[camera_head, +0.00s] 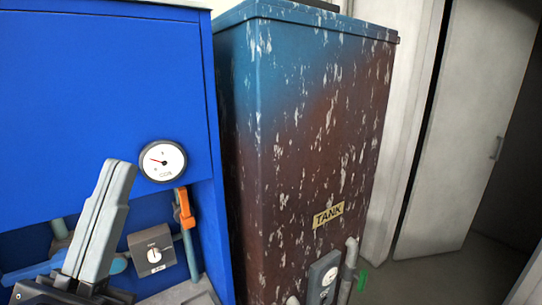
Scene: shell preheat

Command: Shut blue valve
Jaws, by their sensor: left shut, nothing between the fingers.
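A light blue valve handle (32,271) shows at the lower left, below the blue cabinet panel. It lies nearly level across a grey-green vertical pipe (61,229). My left gripper (119,166) stands in front of it with its grey fingers pointing up, shut and empty. The gripper hides the middle of the handle; a rounded bluish part (118,264) shows on its right side. I cannot tell whether the gripper touches the handle. My right gripper is not in view.
The blue cabinet (90,90) carries a round gauge (162,160), an orange valve handle (184,208) and a grey switch box (152,250). A rusty tank (310,130) stands to the right, with a small box (322,278) and a green handle (362,280) low down. Open floor (440,277) lies beyond.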

